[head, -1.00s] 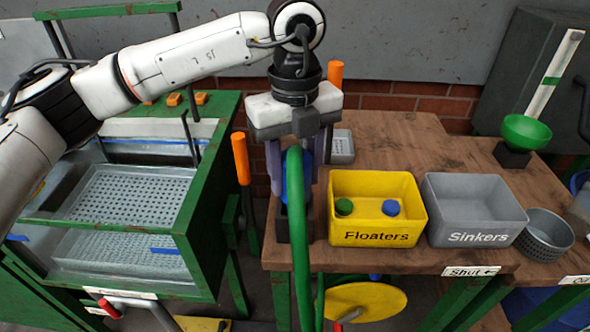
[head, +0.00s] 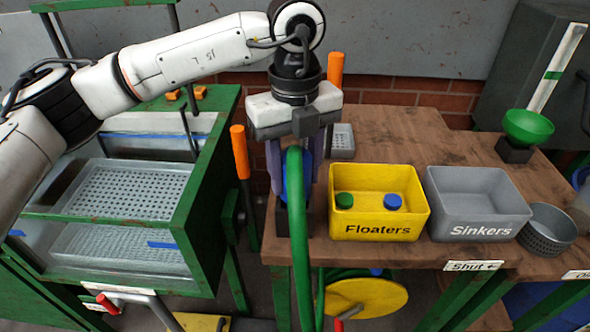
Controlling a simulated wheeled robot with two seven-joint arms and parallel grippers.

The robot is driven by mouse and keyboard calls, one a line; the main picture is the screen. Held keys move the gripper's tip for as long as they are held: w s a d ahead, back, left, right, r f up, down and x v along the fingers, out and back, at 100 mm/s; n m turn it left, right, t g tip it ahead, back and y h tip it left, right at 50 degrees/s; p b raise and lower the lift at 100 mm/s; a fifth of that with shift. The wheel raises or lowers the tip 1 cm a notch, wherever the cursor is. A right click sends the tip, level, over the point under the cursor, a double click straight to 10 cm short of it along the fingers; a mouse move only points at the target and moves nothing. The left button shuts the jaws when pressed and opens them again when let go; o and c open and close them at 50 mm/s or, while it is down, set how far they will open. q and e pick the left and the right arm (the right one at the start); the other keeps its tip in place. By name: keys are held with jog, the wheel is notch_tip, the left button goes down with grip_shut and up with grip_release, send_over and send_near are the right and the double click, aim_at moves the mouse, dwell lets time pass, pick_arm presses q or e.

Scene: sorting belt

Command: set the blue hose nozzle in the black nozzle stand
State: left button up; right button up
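The blue hose nozzle (head: 308,172) is upright at the table's left edge, with the green hose (head: 297,235) arching over its front and hiding much of it. The black nozzle stand (head: 283,222) shows as a dark block directly below the nozzle; whether the nozzle is fully seated in it is hidden. My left gripper (head: 295,175) points straight down over the nozzle, one finger on each side of it. The hose covers the gap, so I cannot tell whether the fingers touch the nozzle. My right gripper is out of view.
The yellow Floaters bin (head: 378,232) holds a green and a blue cap. The grey Sinkers bin (head: 480,231) is empty. An orange-handled tool (head: 240,152) stands left of the table.

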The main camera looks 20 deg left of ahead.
pick_arm(q)
jog(key=shift+f+b, duration=0.5)
jog(key=shift+f, duration=0.1)
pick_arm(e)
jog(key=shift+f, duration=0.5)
pick_arm(q)
jog(key=o, duration=1)
jog(key=shift+c, duration=0.2)
notch_tip(320, 180, up, 10)
jog(key=shift+r, duration=0.2)
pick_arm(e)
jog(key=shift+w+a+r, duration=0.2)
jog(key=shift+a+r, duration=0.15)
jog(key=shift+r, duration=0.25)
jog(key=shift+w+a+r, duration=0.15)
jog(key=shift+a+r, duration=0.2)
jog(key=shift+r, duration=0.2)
